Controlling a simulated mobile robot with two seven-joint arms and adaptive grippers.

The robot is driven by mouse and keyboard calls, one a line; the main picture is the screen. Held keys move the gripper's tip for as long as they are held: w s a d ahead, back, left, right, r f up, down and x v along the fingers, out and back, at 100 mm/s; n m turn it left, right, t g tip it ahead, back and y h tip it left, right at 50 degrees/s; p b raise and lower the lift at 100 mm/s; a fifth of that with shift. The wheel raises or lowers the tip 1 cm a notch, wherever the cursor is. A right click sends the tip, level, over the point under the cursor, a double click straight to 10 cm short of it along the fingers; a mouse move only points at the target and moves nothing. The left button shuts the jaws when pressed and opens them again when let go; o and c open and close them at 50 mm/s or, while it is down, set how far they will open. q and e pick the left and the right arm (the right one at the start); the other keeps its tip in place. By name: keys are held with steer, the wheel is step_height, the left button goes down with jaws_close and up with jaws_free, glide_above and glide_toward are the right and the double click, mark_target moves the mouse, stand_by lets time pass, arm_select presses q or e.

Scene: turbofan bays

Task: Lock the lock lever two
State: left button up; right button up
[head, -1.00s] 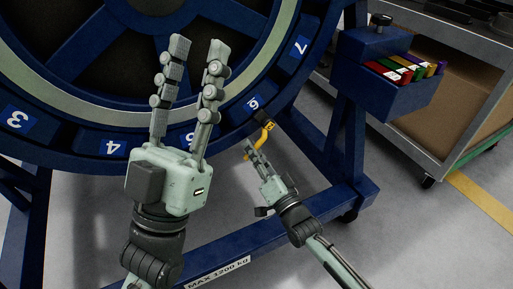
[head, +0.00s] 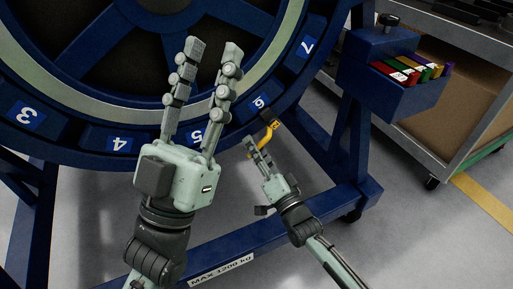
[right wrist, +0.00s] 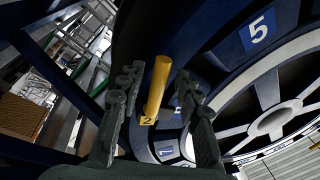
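Lock lever two is a yellow lever with a "2" tag (head: 266,136), at the lower right of the blue ring, just beside the "6" label. It also shows in the right wrist view as a yellow bar (right wrist: 158,86). My right gripper (head: 256,152) is at the lever's free end. In the right wrist view its fingers (right wrist: 158,80) stand apart on either side of the bar, with gaps visible, so contact cannot be told. My left gripper (head: 214,48) is open and empty, pointing up in front of the ring.
The large blue ring (head: 65,152) has numbered labels and stands on a blue wheeled frame (head: 270,230) marked MAX 1200 kg. A blue bin (head: 405,95) with coloured items hangs at the right. A grey cart (head: 470,60) stands behind it. The floor at lower right is clear.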

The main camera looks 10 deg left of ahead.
steer(key=v, duration=1.2)
stand_by(0.4)
